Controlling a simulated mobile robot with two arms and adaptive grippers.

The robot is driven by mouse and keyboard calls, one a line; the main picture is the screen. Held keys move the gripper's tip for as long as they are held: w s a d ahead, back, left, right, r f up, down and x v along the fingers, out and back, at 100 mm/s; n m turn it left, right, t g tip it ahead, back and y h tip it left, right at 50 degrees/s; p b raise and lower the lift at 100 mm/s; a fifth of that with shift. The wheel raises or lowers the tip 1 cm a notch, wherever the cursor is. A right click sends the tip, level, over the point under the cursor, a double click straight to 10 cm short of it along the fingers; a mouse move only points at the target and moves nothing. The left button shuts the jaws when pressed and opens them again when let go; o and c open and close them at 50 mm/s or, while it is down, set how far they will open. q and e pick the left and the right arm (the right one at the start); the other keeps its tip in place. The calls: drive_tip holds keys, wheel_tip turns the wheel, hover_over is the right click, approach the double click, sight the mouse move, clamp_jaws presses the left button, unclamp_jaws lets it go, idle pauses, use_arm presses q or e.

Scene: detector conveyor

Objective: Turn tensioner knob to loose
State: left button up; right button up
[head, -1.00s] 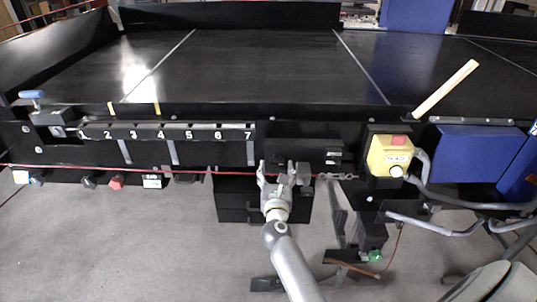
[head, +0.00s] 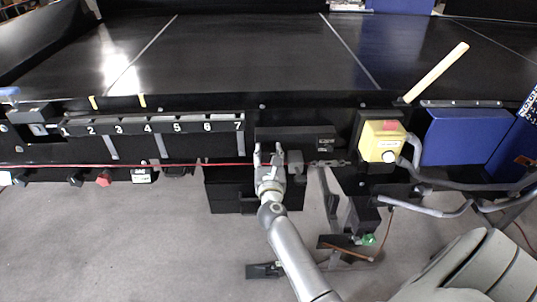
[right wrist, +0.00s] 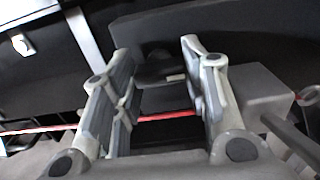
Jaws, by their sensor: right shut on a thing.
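My right gripper (head: 269,150) is at the black front of the conveyor, just below and to the right of the number 7. It also shows in the right wrist view (right wrist: 160,85), with its two fingers some way apart on either side of a dark part. I take this dark part (right wrist: 165,100) to be the tensioner knob; its shape and any marking are mostly hidden, so I cannot tell its setting. The gripper is shut on it. A red cord (right wrist: 168,116) crosses between the fingers. My left gripper is not in view.
A grey block (head: 296,162) stands close to the right of the gripper. The red cord (head: 130,165) runs along the front. A yellow box (head: 381,143), a wooden stick (head: 438,72) and a bent grey tube (head: 430,210) are to the right. Dark boxes (head: 232,190) hang below.

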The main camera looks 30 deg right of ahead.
drive_tip(key=n+p, duration=0.2)
drive_tip(key=n, duration=0.1)
drive_tip(key=shift+r+n, duration=0.15)
drive_tip(key=shift+n, duration=0.25)
drive_tip(key=n+p, duration=0.2)
drive_tip(key=n, duration=0.2)
drive_tip(key=shift+n+p, duration=0.3)
drive_tip(key=shift+p, duration=0.05)
drive_tip(key=n+p, duration=0.1)
drive_tip(key=n, duration=0.2)
drive_tip(key=shift+n, duration=0.3)
drive_tip(key=n+p, duration=0.1)
drive_tip(key=n, duration=0.1)
drive_tip(key=shift+n, duration=0.3)
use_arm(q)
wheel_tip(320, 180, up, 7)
use_arm(e)
drive_tip(key=shift+n, duration=1.5)
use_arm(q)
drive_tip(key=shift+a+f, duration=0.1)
use_arm(e)
drive_tip(key=shift+n, duration=0.3)
drive_tip(key=o, duration=1)
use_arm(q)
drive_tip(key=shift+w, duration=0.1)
